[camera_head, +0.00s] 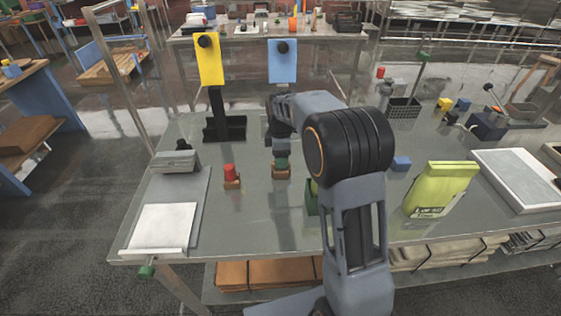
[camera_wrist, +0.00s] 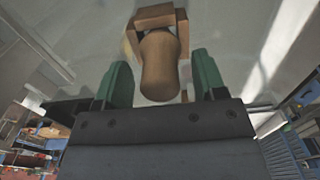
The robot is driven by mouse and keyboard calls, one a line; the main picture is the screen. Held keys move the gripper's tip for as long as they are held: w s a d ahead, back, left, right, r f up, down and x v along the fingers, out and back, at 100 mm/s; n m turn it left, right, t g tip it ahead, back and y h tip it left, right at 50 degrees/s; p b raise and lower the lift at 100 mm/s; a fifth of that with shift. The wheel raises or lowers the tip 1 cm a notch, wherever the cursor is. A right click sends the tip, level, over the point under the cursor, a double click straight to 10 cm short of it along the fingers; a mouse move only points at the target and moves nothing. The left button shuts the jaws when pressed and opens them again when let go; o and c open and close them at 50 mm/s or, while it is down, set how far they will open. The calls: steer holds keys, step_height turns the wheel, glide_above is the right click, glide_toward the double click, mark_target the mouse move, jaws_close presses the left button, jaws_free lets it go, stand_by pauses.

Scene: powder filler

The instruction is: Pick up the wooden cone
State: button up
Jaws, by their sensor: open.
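The wooden cone (camera_wrist: 160,66) shows in the wrist view as a rounded brown piece in the middle. It stands between the two green fingers of my gripper (camera_wrist: 162,72), with a gap visible on each side. My gripper is open. A wooden holder (camera_wrist: 155,16) with upright sides is just beyond the cone at the top. In the head view my gripper (camera_head: 281,160) is low over a small wooden holder (camera_head: 281,173) on the grey table. The cone itself is hidden there by the gripper and arm.
A red piece (camera_head: 230,171) in a similar wooden holder stands to the left. A black stand with a yellow card (camera_head: 208,65) is behind it. A yellow-green bag (camera_head: 440,188) and a blue block (camera_head: 402,163) are to the right. Bare table lies between them.

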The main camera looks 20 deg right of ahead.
steer(key=shift+f, duration=0.75)
steer(key=c, duration=1)
